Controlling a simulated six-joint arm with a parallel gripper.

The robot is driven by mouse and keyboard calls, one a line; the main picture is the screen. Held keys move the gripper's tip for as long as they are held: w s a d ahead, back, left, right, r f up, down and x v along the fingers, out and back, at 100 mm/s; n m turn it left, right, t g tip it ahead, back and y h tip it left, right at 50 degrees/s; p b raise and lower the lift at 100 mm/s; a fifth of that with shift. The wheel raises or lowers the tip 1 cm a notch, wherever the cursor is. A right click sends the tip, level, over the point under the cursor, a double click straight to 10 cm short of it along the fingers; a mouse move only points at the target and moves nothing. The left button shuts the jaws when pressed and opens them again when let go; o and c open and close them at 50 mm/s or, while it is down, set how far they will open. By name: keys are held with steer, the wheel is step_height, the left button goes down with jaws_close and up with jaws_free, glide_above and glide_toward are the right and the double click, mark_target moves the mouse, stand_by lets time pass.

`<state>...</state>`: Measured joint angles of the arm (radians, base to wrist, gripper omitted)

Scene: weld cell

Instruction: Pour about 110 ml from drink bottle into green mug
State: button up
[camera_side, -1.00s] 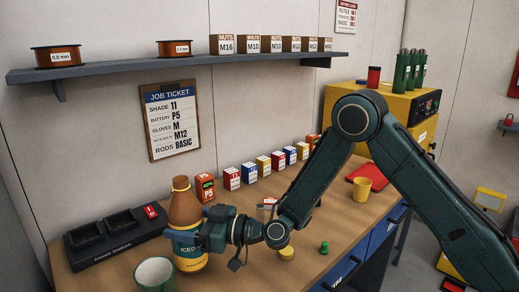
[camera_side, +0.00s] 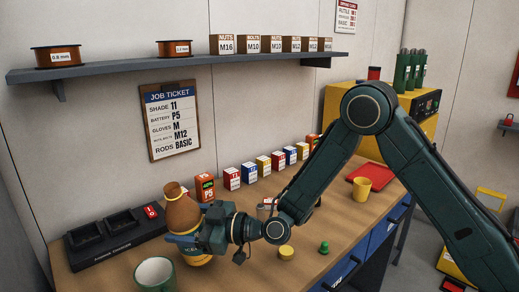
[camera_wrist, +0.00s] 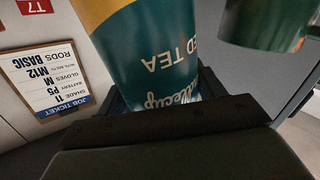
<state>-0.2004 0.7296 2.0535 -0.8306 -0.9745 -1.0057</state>
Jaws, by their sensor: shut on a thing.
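The drink bottle (camera_side: 182,214) has a brown upper part and a teal and yellow "ICED TEA" label. My gripper (camera_side: 188,240) is shut around its labelled lower body and holds it tilted, with the neck toward the upper left in the side view. The label (camera_wrist: 150,55) fills the middle of the wrist view. The green mug (camera_side: 155,273) stands upright on the bench, just left of and nearer the camera than the bottle. It also shows at the upper right of the wrist view (camera_wrist: 262,25). I see no stream of liquid. The mug's fill level is unclear.
A black battery charger (camera_side: 112,238) lies behind the mug. An orange P5 box (camera_side: 205,188) stands close behind the bottle, with a row of small boxes to its right. A yellow round piece (camera_side: 286,252), a green piece (camera_side: 324,248) and a yellow mug (camera_side: 361,189) are on the right.

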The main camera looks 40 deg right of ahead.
steer(key=shift+n+h, duration=0.3)
steer(key=shift+n, duration=0.6)
steer(key=f+n, duration=0.1)
steer(key=n, duration=0.1)
steer(key=d+f+n+h, duration=0.1)
steer(key=n, duration=0.1)
steer(key=f+n+h, duration=0.1)
steer(key=n, duration=0.1)
steer(key=shift+w+d+f+n, duration=0.2)
steer(key=shift+w+d+n, duration=0.1)
steer(key=shift+w, duration=0.05)
steer(key=shift+d+r+n+h, duration=0.15)
steer(key=shift+r+n+h, duration=0.15)
steer(key=shift+n, duration=0.2)
steer(key=shift+a+r+n+h, duration=0.2)
steer(key=shift+r+n, duration=0.2)
steer(key=shift+r, duration=0.1)
steer(key=shift+a+r+n+h, duration=0.15)
steer(key=shift+r+n+h, duration=0.05)
steer(key=shift+r+n, duration=0.25)
steer(key=shift+w+d+r+n+h, duration=0.2)
steer(key=shift+d+r+n+h, duration=0.1)
steer(key=shift+d+r+n, duration=0.25)
steer(key=shift+r, duration=0.35)
stand_by(1.3)
